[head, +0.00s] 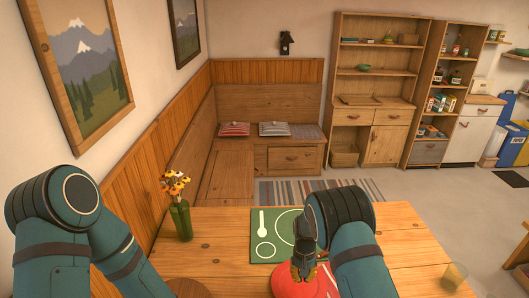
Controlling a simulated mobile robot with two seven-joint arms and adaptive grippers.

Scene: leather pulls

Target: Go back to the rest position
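My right arm reaches over the wooden table (408,235). My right gripper (303,272) points down at the front middle of the table, just above or in front of a red object (290,289). My wrist and the bottom of the picture hide part of the red object. The gripper's fingers are small and dark, so I cannot tell if they are open or shut, or touching it. My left arm (65,240) comes in from the left, and its gripper is out of view.
A green placemat (262,229) with white printed outlines lies behind the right gripper. A green vase with flowers (181,219) stands at the table's left. A pale glass (454,277) stands at the right. Bench (230,170) and shelves (375,60) are beyond. The table's right part is mostly clear.

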